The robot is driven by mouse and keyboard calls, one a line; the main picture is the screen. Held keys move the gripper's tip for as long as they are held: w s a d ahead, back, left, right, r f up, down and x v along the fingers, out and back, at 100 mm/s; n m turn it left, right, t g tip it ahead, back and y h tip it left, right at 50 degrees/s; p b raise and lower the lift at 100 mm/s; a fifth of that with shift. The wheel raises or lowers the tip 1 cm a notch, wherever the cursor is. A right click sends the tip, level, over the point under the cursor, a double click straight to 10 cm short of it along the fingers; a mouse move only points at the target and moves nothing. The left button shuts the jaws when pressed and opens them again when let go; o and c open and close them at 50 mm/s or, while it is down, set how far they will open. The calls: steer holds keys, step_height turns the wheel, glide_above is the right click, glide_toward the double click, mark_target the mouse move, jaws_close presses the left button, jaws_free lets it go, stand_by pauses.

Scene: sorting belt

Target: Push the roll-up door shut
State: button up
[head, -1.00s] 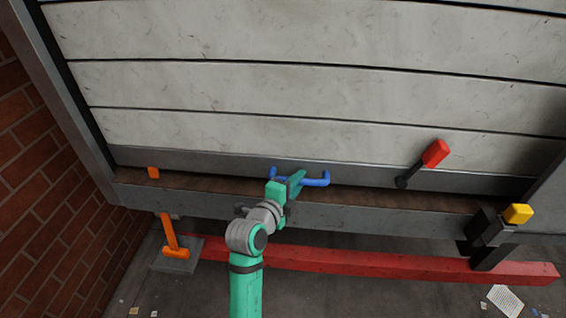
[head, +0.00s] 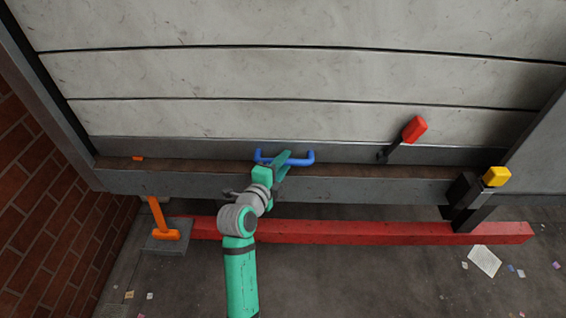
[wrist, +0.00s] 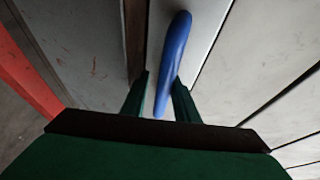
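The roll-up door (head: 300,76) has pale slats and a grey bottom bar. It hangs low, just above the brown sill (head: 200,166), and a narrow strip of sill shows under the bar. A blue handle (head: 304,157) is fixed to the bar. My gripper (head: 285,158) is at the handle's middle in the head view. In the wrist view the blue handle (wrist: 172,60) runs between my two fingers (wrist: 160,98), which are close around it. Firm contact on both sides is hard to see.
A red-ended lever (head: 414,129) stands by the door's right. A yellow-topped dark post (head: 496,176) is at the lower right. An orange piece (head: 158,218) on a grey base is at the left by the brick wall (head: 38,200). A red beam (head: 340,232) lies below the sill.

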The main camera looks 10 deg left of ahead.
stand_by(0.3)
steer(key=v, duration=1)
steer(key=shift+s, duration=0.4)
steer(key=shift+a, duration=0.1)
steer(key=s+d+f+n+y, duration=0.4)
steer(key=s+d+f+n, duration=0.8)
steer(key=f+n, duration=0.35)
steer(key=s+d+n, duration=0.2)
steer(key=s, duration=1)
steer(key=s+d+r+n, duration=0.1)
steer(key=s+d+n, duration=0.1)
steer(key=s, duration=1)
steer(key=shift+d+h, duration=0.2)
steer(key=shift+h, duration=0.2)
